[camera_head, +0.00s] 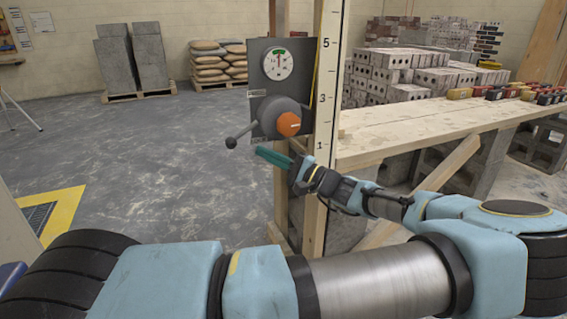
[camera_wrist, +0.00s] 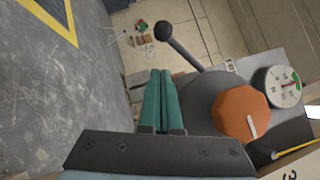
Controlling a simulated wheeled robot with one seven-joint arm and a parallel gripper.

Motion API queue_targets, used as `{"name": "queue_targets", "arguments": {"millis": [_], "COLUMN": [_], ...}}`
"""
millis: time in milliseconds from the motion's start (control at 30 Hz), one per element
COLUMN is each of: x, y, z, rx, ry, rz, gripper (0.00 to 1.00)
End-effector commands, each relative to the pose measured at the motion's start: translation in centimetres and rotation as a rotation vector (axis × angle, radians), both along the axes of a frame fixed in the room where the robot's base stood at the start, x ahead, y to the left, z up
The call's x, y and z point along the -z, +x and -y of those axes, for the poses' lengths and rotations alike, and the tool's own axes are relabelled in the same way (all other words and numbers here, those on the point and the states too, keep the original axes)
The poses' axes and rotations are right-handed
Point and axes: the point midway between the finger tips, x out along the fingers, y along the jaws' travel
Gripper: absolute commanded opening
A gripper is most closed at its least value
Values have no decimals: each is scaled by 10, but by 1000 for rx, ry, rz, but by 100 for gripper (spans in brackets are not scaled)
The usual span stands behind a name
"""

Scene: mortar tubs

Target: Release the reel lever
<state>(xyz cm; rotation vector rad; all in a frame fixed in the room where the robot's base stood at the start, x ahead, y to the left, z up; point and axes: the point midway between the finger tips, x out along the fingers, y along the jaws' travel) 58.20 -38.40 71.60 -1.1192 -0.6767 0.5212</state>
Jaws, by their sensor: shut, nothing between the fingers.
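The reel is a dark grey drum (camera_head: 280,117) on a grey panel (camera_head: 256,82) fixed to a wooden post. Its lever (camera_head: 242,134) is a thin rod ending in a black ball, pointing left and slightly down in the head view. An orange knob (camera_head: 288,124) with a white mark sits on the drum's front; it also shows in the wrist view (camera_wrist: 240,111). My gripper (camera_head: 259,151) has teal fingers, shut and empty, just below the lever and drum. In the wrist view the closed fingers (camera_wrist: 160,75) lie beside the drum, and the lever (camera_wrist: 180,44) runs beyond their tips, apparently apart from them.
A round dial gauge (camera_head: 278,64) sits above the drum. A white measuring board (camera_head: 328,80) stands right of the panel. A wooden bench (camera_head: 430,125) with bricks extends to the right. Open floor lies to the left.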

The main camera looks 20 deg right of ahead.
Motion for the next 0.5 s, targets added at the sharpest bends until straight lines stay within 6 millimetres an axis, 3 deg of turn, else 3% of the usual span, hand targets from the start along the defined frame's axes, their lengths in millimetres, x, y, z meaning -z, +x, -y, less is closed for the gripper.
{"name": "queue_targets", "arguments": {"millis": [200, 500], "x": [-11, -16], "y": [5, 5], "z": [-31, -44], "rx": [-2, 1], "ry": [1, -1], "rz": [-1, -1], "gripper": [0, 0]}}
